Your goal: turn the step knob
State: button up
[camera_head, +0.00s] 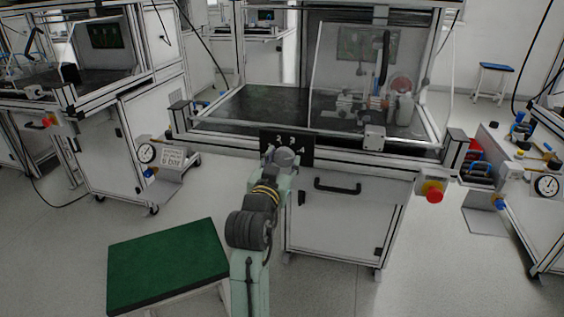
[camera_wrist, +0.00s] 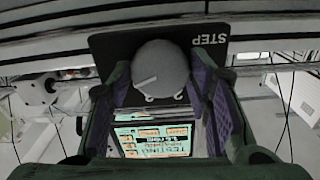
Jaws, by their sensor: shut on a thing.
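The step knob (camera_wrist: 162,66) is a grey round knob with a pale pointer line, seen close up in the wrist view. It sits on a black panel (camera_wrist: 106,45) lettered "STEP", which appears upside down there. My gripper (camera_wrist: 163,80) has its purple-padded fingers on either side of the knob, closed on it. In the head view, the black panel (camera_head: 304,157) with pale numbers is on the front of the central bench. My arm's end covers part of the panel, and I cannot clearly make out the knob or fingers in that view.
The central bench (camera_head: 345,215) has a drawer handle (camera_head: 338,187) and a red emergency button (camera_head: 432,191) at right. A green-topped stool (camera_head: 165,262) stands left of my arm. A gauge unit (camera_head: 165,158) is farther left. Open floor lies at front right.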

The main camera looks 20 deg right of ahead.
jog(key=o, duration=1.1)
jog(key=shift+o, duration=0.2)
jog(key=v, duration=0.7)
jog(key=shift+s+a, duration=0.15)
jog(key=shift+s, duration=0.05)
